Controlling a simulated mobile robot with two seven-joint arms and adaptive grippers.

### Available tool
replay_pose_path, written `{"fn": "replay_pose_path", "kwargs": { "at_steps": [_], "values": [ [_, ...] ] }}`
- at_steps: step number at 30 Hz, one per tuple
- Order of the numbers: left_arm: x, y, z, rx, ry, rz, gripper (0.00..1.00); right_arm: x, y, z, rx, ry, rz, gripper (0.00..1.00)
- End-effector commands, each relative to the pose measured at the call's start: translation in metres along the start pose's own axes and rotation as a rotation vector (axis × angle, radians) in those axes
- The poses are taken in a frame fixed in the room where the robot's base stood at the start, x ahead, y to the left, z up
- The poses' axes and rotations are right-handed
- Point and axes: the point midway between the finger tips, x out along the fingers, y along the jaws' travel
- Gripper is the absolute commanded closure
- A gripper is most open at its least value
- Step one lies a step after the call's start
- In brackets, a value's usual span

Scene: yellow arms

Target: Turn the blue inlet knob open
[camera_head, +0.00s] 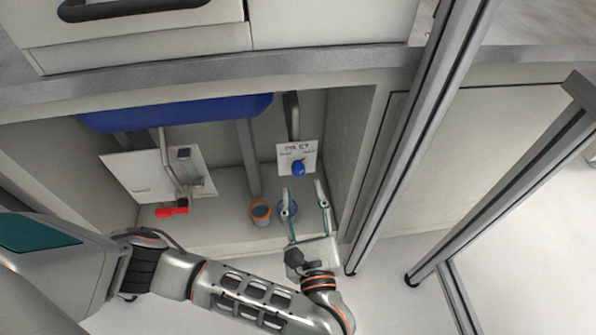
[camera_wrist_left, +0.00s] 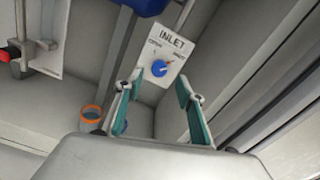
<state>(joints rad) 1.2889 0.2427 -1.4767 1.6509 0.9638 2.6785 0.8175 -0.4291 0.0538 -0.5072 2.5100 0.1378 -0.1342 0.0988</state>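The blue inlet knob (camera_head: 298,167) sits on a white plate (camera_head: 284,152) at the back right of the open cabinet. In the left wrist view the knob (camera_wrist_left: 159,68) shows on the plate, which reads INLET (camera_wrist_left: 172,40); its smaller lettering is too small to read surely. My left gripper (camera_head: 304,187) is open and empty, inside the cabinet in front of the knob. In the left wrist view its fingers (camera_wrist_left: 158,85) are spread wide, with the knob beyond and between them, apart from both. My right gripper is not in view.
An orange-rimmed cup (camera_head: 261,212) stands on the cabinet floor left of my left gripper, with a bluish round item (camera_head: 287,209) beside it. A red handle (camera_head: 172,211) is further left. A blue basin (camera_head: 175,112) hangs above. The cabinet's side wall (camera_head: 350,140) is close on the right.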

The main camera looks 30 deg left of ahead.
Motion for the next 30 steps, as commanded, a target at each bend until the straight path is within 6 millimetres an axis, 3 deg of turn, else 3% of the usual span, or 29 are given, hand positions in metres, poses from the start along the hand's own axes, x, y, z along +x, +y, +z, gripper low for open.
{"fn": "replay_pose_path", "kwargs": {
  "at_steps": [6, 12, 26, 30],
  "values": [
    [0.032, 0.001, -0.001, 0.001, -0.002, 0.000, 0.62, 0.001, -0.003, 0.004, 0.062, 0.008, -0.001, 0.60],
    [0.050, 0.001, -0.002, 0.002, 0.001, 0.000, 0.62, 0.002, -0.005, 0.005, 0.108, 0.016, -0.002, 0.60],
    [0.059, 0.001, 0.000, 0.001, 0.000, 0.000, 0.62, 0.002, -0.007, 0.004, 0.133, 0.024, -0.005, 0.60],
    [0.058, 0.001, 0.000, 0.001, 0.000, 0.000, 0.96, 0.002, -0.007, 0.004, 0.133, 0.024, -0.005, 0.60]
  ]
}}
